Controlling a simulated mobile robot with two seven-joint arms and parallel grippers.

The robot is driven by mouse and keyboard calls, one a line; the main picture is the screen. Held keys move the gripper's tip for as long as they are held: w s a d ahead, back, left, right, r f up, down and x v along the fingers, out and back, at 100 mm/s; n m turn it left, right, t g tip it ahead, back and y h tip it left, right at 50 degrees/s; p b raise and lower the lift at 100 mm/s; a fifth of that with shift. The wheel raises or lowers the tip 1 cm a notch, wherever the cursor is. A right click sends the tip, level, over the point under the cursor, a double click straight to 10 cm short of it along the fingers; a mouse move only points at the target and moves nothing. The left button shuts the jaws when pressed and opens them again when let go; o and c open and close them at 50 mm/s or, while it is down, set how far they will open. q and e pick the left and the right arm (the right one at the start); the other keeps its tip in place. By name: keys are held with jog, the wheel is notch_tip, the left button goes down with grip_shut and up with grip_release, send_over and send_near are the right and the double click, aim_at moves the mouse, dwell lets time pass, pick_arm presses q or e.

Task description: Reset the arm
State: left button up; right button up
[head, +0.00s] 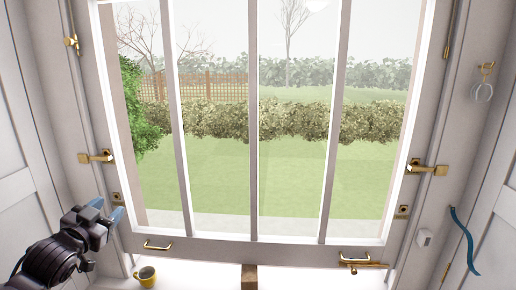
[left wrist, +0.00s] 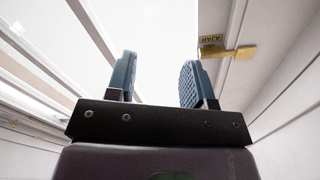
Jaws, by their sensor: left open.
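My left gripper (head: 108,215) is at the lower left of the head view, in front of the window's left frame. Its two blue fingertips are apart and nothing is between them. In the left wrist view the open gripper (left wrist: 158,82) points up toward the bright window, with a brass handle (left wrist: 238,53) beyond its right finger. My right gripper is in neither view.
A large window (head: 252,130) fills the middle, with brass handles on both sides and two pulls (head: 158,246) along its bottom rail. A brown block (head: 249,277) stands at the bottom centre. A blue strap (head: 464,240) hangs at right.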

pick_arm(q)
jog(key=s+d+f+n+g+y, duration=0.1)
jog(key=s+d+f, duration=0.2)
jog(key=s+f, duration=0.6)
jog(key=s+d+f+n+g, duration=0.1)
jog(key=s+d+f+g, duration=0.3)
jog(key=f, duration=0.9)
jog(key=s+f+n, duration=0.1)
jog(key=s+f, duration=0.4)
jog(key=s, duration=0.3)
jog(key=s+d+f+n+g+y, duration=0.1)
jog(key=s+f, duration=0.5)
jog(key=s, duration=0.2)
jog(key=shift+s+d+f+n, duration=0.25)
jog(key=shift+s+f+n, duration=0.05)
jog(key=shift+n, duration=0.1)
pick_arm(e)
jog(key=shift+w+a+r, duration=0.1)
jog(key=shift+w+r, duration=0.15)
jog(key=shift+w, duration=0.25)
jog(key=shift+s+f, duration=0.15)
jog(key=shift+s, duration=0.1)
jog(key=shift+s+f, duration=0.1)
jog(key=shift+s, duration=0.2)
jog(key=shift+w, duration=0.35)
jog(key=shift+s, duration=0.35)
